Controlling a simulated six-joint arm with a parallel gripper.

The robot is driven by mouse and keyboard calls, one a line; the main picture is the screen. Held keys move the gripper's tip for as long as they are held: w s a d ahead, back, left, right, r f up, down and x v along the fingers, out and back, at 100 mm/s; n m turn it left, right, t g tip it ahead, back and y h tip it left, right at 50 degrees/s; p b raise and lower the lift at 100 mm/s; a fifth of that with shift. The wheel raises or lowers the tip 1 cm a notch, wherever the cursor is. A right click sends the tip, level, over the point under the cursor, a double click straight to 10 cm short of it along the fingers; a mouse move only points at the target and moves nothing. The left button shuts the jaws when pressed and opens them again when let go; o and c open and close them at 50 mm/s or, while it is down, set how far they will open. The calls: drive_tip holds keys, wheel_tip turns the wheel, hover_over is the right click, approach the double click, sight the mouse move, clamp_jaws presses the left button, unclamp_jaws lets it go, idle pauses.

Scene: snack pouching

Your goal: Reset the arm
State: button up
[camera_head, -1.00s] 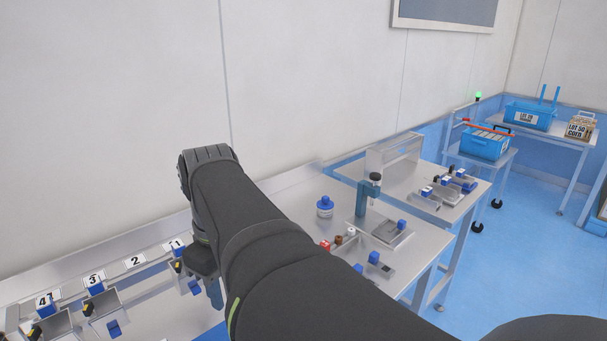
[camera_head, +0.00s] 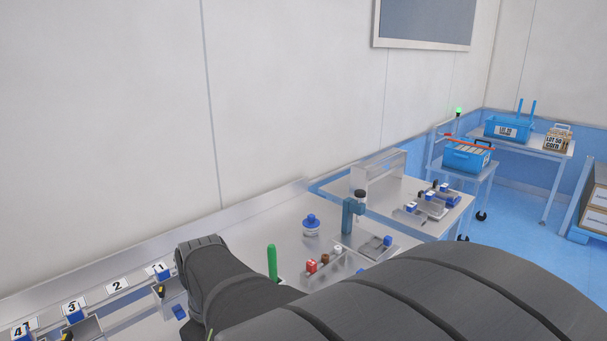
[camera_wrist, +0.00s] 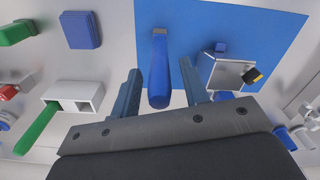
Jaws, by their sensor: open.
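My gripper (camera_wrist: 160,88) is open in the wrist view, its two blue-grey fingers apart. A blue handle with a grey tip (camera_wrist: 160,70) shows between the fingers, over the edge of a blue mat (camera_wrist: 220,25). I cannot tell how far below the fingers it is, but they are not closed on it. In the head view my dark arm crosses the lower middle and hides the gripper and part of the bench.
A green handle (camera_head: 272,262) stands upright near my arm. A blue-capped jar (camera_head: 311,228), a blue stand (camera_head: 349,217) and small blocks stand on the bench. Numbered bins (camera_head: 80,325) line the left. A metal tray (camera_wrist: 228,72) lies right of the fingers. Carts with blue crates (camera_head: 467,157) stand back right.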

drive_tip(key=shift+r, duration=0.95)
